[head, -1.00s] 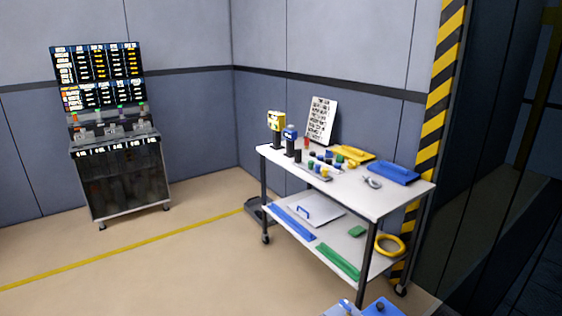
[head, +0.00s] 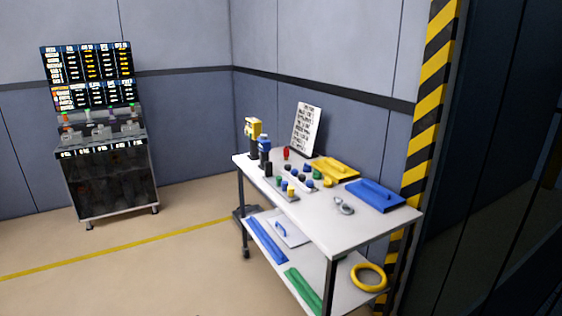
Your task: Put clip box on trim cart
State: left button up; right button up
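A white two-shelf cart (head: 365,226), which I take to be the trim cart, stands ahead at centre right. On its top are a blue tray-like piece (head: 376,195), a yellow piece (head: 337,169), a silver clamp-like tool (head: 344,206), a row of small coloured parts (head: 289,188) and two upright bottles or tools, one yellow (head: 253,128) and one blue (head: 264,145). The front part of the top is bare. I cannot pick out a clip box for certain. Neither of my grippers shows in this view.
The lower shelf holds a blue strip (head: 267,240), a green strip (head: 303,291), a white panel (head: 290,231) and a yellow ring (head: 368,278). A striped post (head: 430,110) rises at right. A dark rack (head: 108,180) stands far left; floor between is clear.

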aim_at(325, 219)
jog(key=i+l, duration=0.15)
jog(key=l, duration=0.3)
jog(key=i+l, duration=0.1)
jog(key=l, duration=0.35)
jog(key=i+l+u, duration=0.1)
jog(key=l, duration=0.3)
jog(key=i+l, duration=0.2)
jog(key=l, duration=0.25)
jog(key=i+l, duration=0.15)
jog(key=l, duration=0.25)
jog(key=i+l+u, duration=0.1)
jog(key=l, duration=0.25)
jog(key=i+l, duration=0.2)
jog(key=l, duration=0.2)
jog(key=i+l+u, duration=0.1)
jog(key=l, duration=0.3)
jog(key=i+l, duration=0.2)
jog(key=i, duration=0.25)
jog(key=i+l+u, duration=0.1)
jog(key=i, duration=0.4)
jog(key=l, duration=0.1)
